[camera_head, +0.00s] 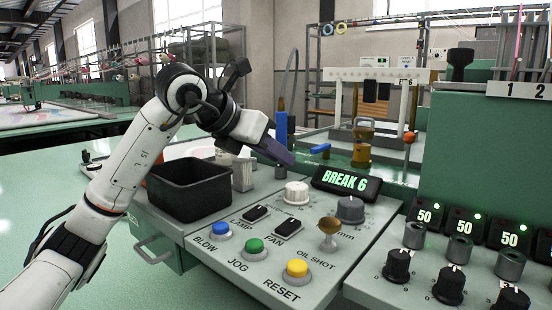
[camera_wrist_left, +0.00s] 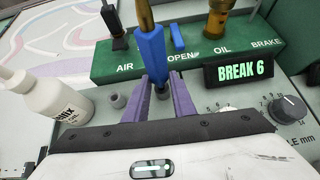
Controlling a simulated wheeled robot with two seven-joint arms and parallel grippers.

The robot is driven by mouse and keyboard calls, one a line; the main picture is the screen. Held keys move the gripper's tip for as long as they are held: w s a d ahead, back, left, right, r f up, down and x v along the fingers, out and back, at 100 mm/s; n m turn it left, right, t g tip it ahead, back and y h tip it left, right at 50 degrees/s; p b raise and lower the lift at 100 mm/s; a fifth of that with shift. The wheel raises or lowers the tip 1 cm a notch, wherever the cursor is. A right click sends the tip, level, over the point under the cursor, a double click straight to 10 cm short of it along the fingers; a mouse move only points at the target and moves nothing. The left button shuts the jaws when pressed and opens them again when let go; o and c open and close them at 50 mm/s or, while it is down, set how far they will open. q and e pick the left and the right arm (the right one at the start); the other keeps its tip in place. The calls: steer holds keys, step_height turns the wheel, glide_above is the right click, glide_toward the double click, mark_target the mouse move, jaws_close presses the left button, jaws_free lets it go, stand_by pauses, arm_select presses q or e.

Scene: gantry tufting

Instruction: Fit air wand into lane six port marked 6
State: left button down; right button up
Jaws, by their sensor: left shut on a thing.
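The air wand is a blue body with a brass-coloured upper part. In the left wrist view the wand (camera_wrist_left: 152,52) stands between the purple fingers of my left gripper (camera_wrist_left: 165,88), which is shut on it. In the head view the wand (camera_head: 281,126) rises nearly upright just behind the gripper (camera_head: 284,156), above the far side of the control panel. I cannot make out the lane six port. My right gripper is not in view.
The control panel (camera_head: 262,219) has several buttons and knobs and a BREAK 6 display (camera_head: 346,183). A black bin (camera_head: 188,188) sits left of the gripper. A green block (camera_wrist_left: 196,62) marked AIR, OPEN, OIL, BRAKE lies behind the wand. A white bottle (camera_wrist_left: 56,98) stands left.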

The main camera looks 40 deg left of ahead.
arm_select(q)
steer(key=shift+f+b, duration=0.4)
steer(key=shift+f, duration=0.15)
steer(key=c, duration=1.5)
jaws_free()
steer(key=shift+r, duration=0.15)
steer(key=shift+s+r+p, duration=0.25)
steer(key=shift+r+p, duration=0.3)
steer(key=shift+r, duration=0.25)
steer(key=v, duration=1.1)
steer(key=shift+s+p, duration=0.2)
steer(key=shift+p, duration=0.2)
